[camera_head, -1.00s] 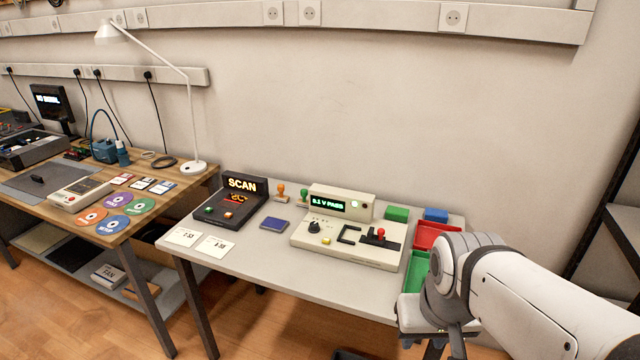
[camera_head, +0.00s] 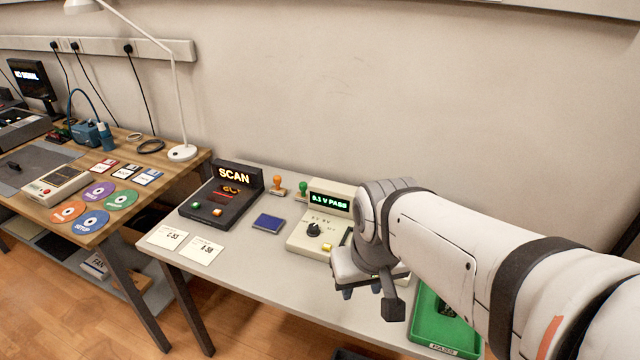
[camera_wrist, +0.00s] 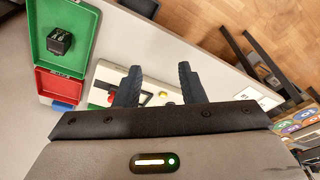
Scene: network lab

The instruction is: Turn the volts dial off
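The volts dial is a black round knob (camera_head: 313,229) on the left part of a cream tester (camera_head: 299,244), with small markings around it. The tester's display (camera_head: 329,201) is lit green and ends in "V PASS". A yellow button (camera_head: 327,246) sits right of and below the dial. My gripper (camera_head: 362,292) is over the right part of the tester and hides it, to the right of the dial and apart from it. In the wrist view my gripper (camera_wrist: 157,80) has its two fingers spread with nothing held between them. I cannot make out the dial in the wrist view.
A green tray (camera_head: 425,328) holding a black block is at the table's right; a red tray (camera_wrist: 59,86) adjoins it. Stamps (camera_head: 277,184), a blue pad (camera_head: 269,223), paper cards (camera_head: 200,250) and a black SCAN unit (camera_head: 212,209) lie left of the tester.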

